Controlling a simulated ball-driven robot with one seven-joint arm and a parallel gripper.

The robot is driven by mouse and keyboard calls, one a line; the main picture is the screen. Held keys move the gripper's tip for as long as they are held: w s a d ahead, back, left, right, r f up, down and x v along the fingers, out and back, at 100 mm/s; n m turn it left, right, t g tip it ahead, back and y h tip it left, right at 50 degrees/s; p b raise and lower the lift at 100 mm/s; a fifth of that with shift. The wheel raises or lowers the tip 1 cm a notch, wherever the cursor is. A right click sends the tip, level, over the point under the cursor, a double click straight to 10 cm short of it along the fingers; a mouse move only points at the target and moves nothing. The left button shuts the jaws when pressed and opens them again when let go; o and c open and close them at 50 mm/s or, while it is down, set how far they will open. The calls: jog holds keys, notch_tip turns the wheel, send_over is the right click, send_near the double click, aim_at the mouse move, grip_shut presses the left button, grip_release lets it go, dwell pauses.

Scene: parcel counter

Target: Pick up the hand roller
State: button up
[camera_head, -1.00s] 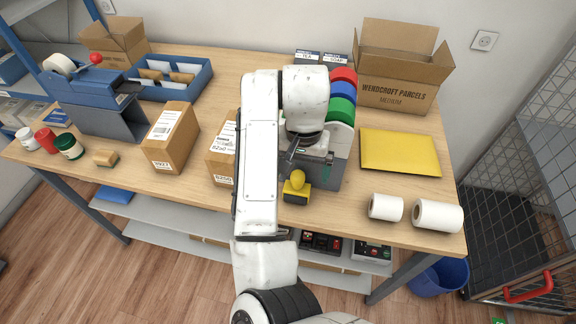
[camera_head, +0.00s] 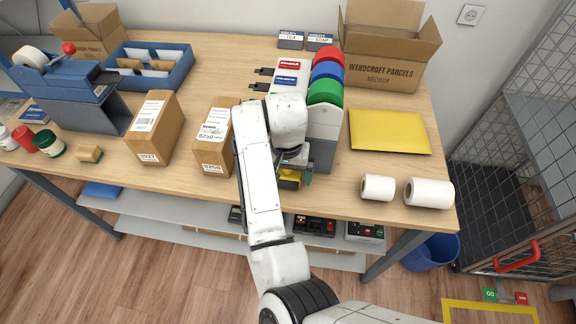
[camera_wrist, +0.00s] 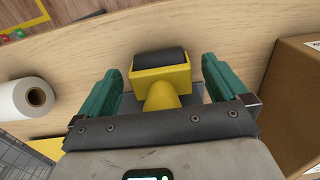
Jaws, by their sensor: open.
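The hand roller, yellow with a dark grey roller (camera_wrist: 162,74), lies on the wooden counter near its front edge. In the head view only part of the yellow roller (camera_head: 289,181) shows, beneath my gripper (camera_head: 296,172). In the wrist view my gripper (camera_wrist: 163,82) is open, one green finger on each side of the roller. There are gaps between the fingers and its yellow body. The rounded yellow handle runs back toward the palm, and its end is hidden there.
A brown carton (camera_head: 213,138) stands just left of my gripper. A grey dispenser with red, blue and green rolls (camera_head: 326,92) stands just behind and to the right. White paper rolls (camera_head: 378,188) and a yellow envelope (camera_head: 389,131) lie further right.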

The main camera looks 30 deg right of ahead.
jog(key=shift+f, duration=0.3)
jog(key=shift+c, duration=0.4)
jog(key=c, duration=1.1)
